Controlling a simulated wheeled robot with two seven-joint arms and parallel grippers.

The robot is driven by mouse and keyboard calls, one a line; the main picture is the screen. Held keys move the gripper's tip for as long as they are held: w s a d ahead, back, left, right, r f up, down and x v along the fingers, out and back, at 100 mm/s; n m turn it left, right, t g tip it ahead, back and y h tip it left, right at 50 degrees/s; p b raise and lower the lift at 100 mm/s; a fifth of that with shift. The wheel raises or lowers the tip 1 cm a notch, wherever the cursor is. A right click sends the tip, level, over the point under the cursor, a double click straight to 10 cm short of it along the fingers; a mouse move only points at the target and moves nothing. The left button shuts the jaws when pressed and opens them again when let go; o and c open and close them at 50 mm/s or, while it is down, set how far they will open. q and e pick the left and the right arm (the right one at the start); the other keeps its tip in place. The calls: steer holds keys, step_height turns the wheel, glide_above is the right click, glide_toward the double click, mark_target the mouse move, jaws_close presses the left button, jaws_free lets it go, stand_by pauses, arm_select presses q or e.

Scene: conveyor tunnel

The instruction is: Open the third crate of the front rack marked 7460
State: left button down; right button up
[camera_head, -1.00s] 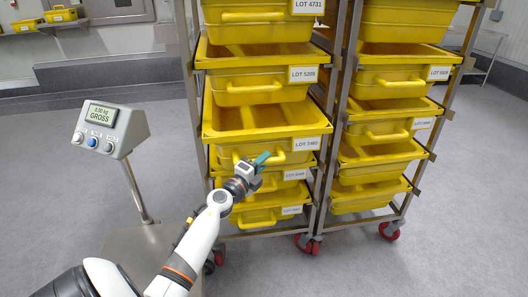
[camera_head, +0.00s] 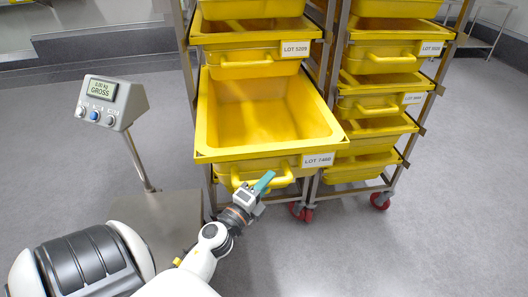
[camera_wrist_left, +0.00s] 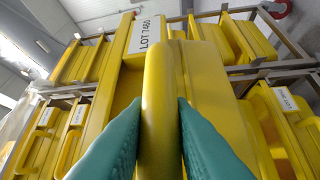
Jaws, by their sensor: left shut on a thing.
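The yellow crate marked LOT 7460 (camera_head: 200,140) is pulled well out of the front rack (camera_head: 190,90), and its inside shows empty. Its label (camera_head: 318,160) is on the right of its front face; the label also shows in the left wrist view (camera_wrist_left: 146,34). My left gripper (camera_head: 262,183) is at the crate's front handle (camera_head: 236,178). In the left wrist view its two teal fingers (camera_wrist_left: 158,135) are on either side of the yellow handle bar (camera_wrist_left: 157,85), shut on it. My right gripper is not in view.
A second rack with several yellow crates (camera_head: 385,105) stands to the right. A scale with a grey display (camera_head: 110,100) and a metal platform (camera_head: 165,222) stands at the left. Grey floor is clear at the right.

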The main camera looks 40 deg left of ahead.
arm_select(q)
steer(key=shift+s+d+f, duration=0.1)
steer(key=shift+s+d, duration=0.15)
steer(key=shift+d, duration=0.05)
steer(key=c, duration=1.3)
jaws_free()
steer(key=shift+s, duration=0.15)
steer(key=s+d+f+b, duration=0.1)
steer(key=s+b, duration=0.4)
steer(key=s, duration=0.6)
steer(key=shift+s+f, duration=0.2)
steer(key=shift+s, duration=0.1)
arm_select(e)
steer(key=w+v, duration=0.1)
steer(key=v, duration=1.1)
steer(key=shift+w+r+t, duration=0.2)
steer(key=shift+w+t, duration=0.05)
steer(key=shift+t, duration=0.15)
